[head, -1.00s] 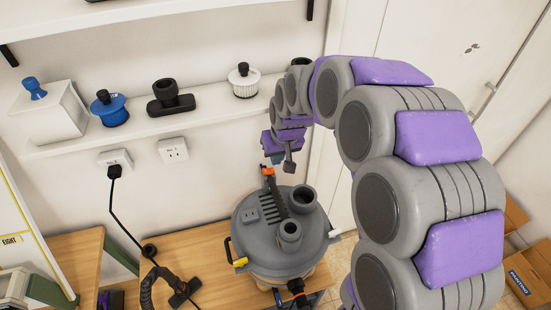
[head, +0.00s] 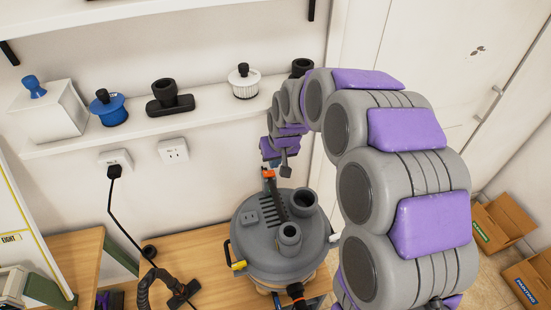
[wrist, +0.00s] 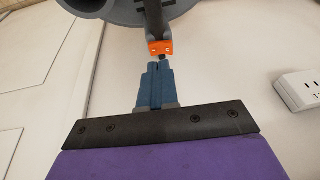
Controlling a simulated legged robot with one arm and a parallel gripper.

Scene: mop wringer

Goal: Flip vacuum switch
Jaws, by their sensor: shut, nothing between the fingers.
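The grey vacuum (head: 252,232) stands on the wooden bench in the head view, with round ports on its lid. An orange block (head: 268,174) sits at the far end of its dark top handle. In the wrist view the orange block (wrist: 160,47) has a small black nub, seemingly the switch, on its near side. My gripper (head: 273,160) is shut and empty, just above and behind the orange block. In the wrist view the blue fingertips of my gripper (wrist: 157,65) are right at the black nub; I cannot tell whether they touch.
A wall shelf (head: 215,116) with several caps and fittings runs behind the vacuum. Wall sockets (head: 174,150) are below it, one with a black plug and cable. A black hose (head: 147,288) lies left of the vacuum. Cardboard boxes (head: 500,222) stand on the floor at right.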

